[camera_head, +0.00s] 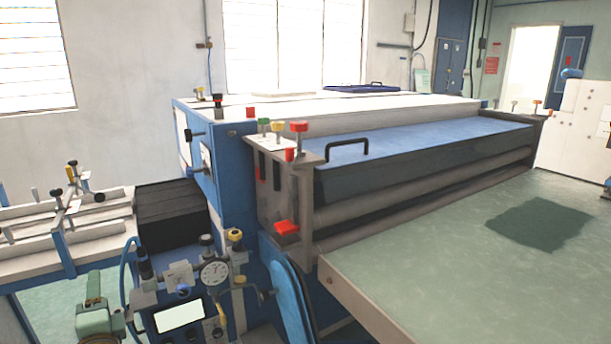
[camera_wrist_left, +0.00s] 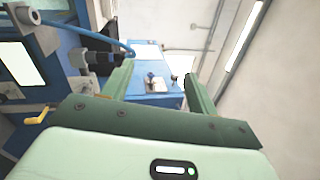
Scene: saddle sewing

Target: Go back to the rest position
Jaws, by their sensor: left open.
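My left gripper (camera_head: 95,287) shows at the bottom left of the head view, pale green, low in front of the machine's control panel. In the left wrist view its two green fingers (camera_wrist_left: 156,84) stand apart with nothing between them. Beyond them is a blue machine part (camera_wrist_left: 148,75) with a small fitting on it. My right gripper is in neither view.
A large blue roller machine (camera_head: 420,155) fills the middle. A control panel with a gauge (camera_head: 214,273) and screen stands close to my left gripper. A frame (camera_head: 35,240) with clamps is at left. A dark green sheet (camera_head: 540,224) lies on the worktable (camera_head: 430,270).

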